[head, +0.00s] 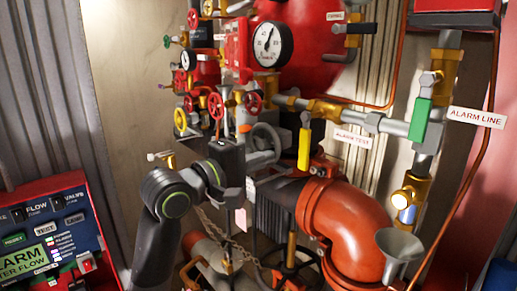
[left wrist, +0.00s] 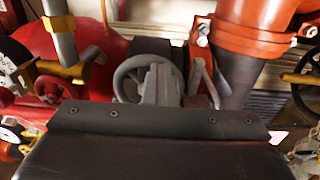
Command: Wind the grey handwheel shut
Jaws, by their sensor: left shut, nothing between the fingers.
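The grey handwheel (head: 265,128) is in the middle of the head view, low on the pipework and left of the yellow lever. In the left wrist view the handwheel (left wrist: 121,77) shows beyond my gripper, its right part covered by the fingers. My left gripper (head: 268,158) reaches in from the lower left and overlaps the wheel's lower part in the head view. In the left wrist view its grey fingers (left wrist: 160,82) are together and empty, in front of the wheel. I cannot tell whether they touch the rim or spokes. My right gripper is in neither view.
A yellow lever (head: 304,148) hangs just right of the grey wheel. A large orange-red pipe elbow (head: 350,225) fills the lower right. A red alarm panel (head: 55,235) stands lower left.

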